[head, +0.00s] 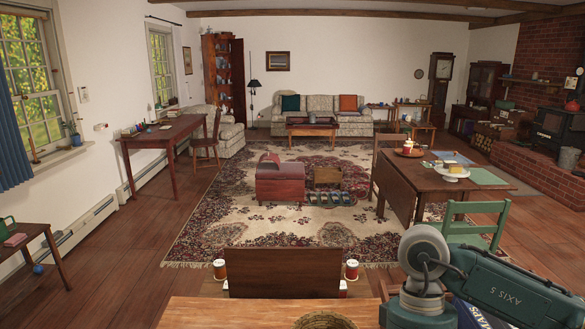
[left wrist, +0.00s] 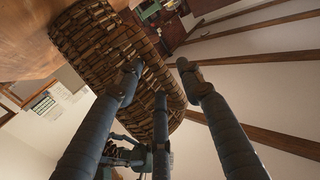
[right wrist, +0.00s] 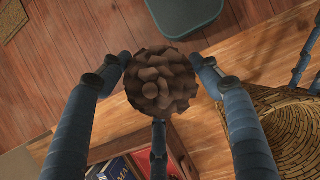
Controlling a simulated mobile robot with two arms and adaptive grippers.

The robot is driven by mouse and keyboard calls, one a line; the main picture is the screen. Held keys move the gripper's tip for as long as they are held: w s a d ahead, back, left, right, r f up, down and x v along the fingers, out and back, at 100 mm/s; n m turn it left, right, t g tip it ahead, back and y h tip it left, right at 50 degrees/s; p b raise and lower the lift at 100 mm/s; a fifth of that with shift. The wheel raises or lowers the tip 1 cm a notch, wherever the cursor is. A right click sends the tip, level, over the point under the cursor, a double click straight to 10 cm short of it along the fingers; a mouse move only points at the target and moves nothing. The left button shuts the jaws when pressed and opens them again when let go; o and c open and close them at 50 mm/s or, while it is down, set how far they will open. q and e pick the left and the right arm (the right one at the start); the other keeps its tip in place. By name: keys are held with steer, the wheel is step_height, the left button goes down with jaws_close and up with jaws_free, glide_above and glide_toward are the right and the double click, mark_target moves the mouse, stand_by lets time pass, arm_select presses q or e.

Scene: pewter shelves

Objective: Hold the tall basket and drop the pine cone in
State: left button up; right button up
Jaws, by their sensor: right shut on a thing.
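The brown pine cone (right wrist: 160,82) is held between the fingers of my right gripper (right wrist: 160,66), which is shut on it above the wooden tabletop edge. The tall woven basket (right wrist: 287,128) shows at the right of the right wrist view, its opening apart from the cone. In the head view only the basket's rim (head: 325,321) shows at the bottom edge. In the left wrist view the basket's woven side (left wrist: 95,50) fills the upper middle. My left gripper (left wrist: 157,72) is open, its fingers spread close to that side; I cannot tell whether they touch it.
The wooden table (head: 240,312) is at the bottom of the head view, with a dark wooden panel (head: 284,272) behind it. A green chair (head: 480,220) stands to the right. Books (right wrist: 120,168) lie below the cone in the right wrist view.

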arm_select(q)
steer(key=shift+x, duration=0.9)
jaws_close()
stand_by(0.4)
arm_select(e)
steer(key=w+a+r+m+t+y, duration=0.2)
steer(key=w+a+r+m, duration=0.3)
steer(key=w+m, duration=0.35)
steer(key=w+a+r+m+t+y, duration=0.3)
steer(key=w+a+r+m, duration=0.2)
steer(key=w+m, duration=0.4)
arm_select(q)
steer(key=shift+s+a+f, duration=0.1)
arm_select(e)
step_height(320, 180, down, 6)
steer(key=s, duration=0.1)
steer(key=shift+a+h, duration=0.2)
steer(key=shift+h, duration=0.1)
